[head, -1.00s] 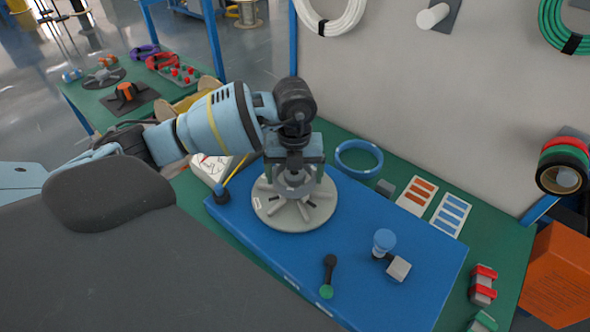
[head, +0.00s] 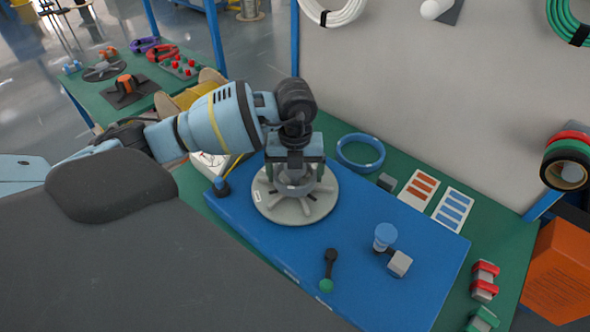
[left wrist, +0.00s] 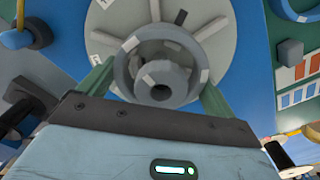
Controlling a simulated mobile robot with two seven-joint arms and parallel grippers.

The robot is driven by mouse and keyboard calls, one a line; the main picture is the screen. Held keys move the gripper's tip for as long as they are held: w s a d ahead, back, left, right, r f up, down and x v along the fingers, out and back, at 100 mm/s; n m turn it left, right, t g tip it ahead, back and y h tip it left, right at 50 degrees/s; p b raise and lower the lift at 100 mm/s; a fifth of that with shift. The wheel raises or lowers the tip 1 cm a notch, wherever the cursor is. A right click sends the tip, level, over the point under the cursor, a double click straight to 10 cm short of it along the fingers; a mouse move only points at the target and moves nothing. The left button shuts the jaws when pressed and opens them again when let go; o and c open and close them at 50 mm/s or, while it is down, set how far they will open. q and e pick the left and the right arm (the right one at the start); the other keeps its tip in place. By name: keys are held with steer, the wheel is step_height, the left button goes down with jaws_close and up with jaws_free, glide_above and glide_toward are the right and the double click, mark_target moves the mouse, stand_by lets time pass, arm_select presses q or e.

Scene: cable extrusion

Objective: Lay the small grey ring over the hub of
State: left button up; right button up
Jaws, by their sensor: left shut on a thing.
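The small grey ring (left wrist: 122,72) is held between the green fingers of my left gripper (head: 294,180). It also shows in the head view (head: 296,189), low over the middle of a pale round disc (head: 265,208) with spokes. In the left wrist view the disc (left wrist: 225,50) fills the top, and its darker hub (left wrist: 163,96) with a round hole shows inside the ring's outline, toward its lower part. I cannot tell whether the ring touches the hub or hangs just above it. My right gripper is in neither view.
The disc stands on a blue mat (head: 350,225) on a green table. A blue ring (head: 360,152) lies behind it. A blue-capped part (head: 385,236), a grey block (head: 400,263) and a black-and-green tool (head: 329,270) lie to the right and front. A wall panel stands behind.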

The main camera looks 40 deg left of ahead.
arm_select(q)
steer(key=shift+f, duration=0.45)
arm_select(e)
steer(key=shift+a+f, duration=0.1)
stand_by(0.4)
arm_select(q)
steer(key=o, duration=0.7)
steer(key=shift+r+p, duration=2.1)
steer(key=shift+r, duration=2)
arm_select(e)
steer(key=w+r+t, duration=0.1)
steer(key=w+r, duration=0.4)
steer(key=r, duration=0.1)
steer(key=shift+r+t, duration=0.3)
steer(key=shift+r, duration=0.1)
arm_select(q)
steer(key=shift+f, duration=0.1)
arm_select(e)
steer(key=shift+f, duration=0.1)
